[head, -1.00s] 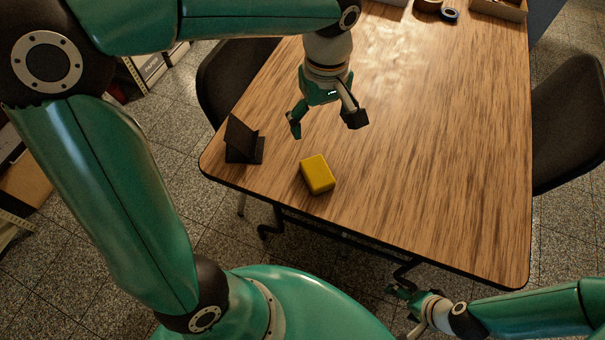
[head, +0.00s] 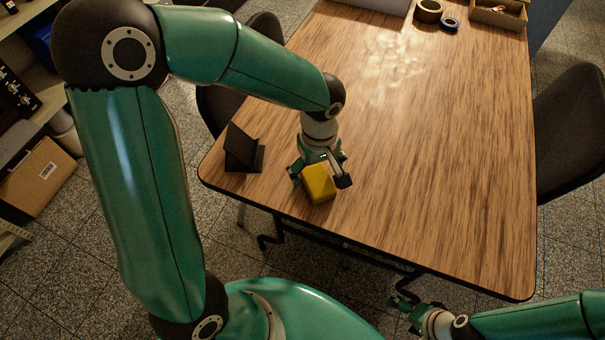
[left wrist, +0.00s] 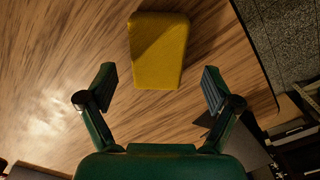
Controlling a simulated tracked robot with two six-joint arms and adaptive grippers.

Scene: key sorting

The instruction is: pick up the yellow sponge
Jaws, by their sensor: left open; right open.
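The yellow sponge (head: 319,184) is a small block lying on the wooden table near its front edge. My left gripper (head: 320,180) is open, low around the sponge in the head view, with one finger to each side of it. In the left wrist view the sponge (left wrist: 158,50) lies ahead, between and beyond the open fingertips (left wrist: 158,82), with a gap on both sides. No finger appears to touch it. My right gripper (head: 400,304) is open and empty, off the table's front edge at the lower right.
A black stand (head: 243,150) stands on the wooden table (head: 430,150), left of the sponge. Tape rolls (head: 429,11) and an open box (head: 497,14) are at the far end. The middle of the table is clear. Dark chairs (head: 572,130) flank the table.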

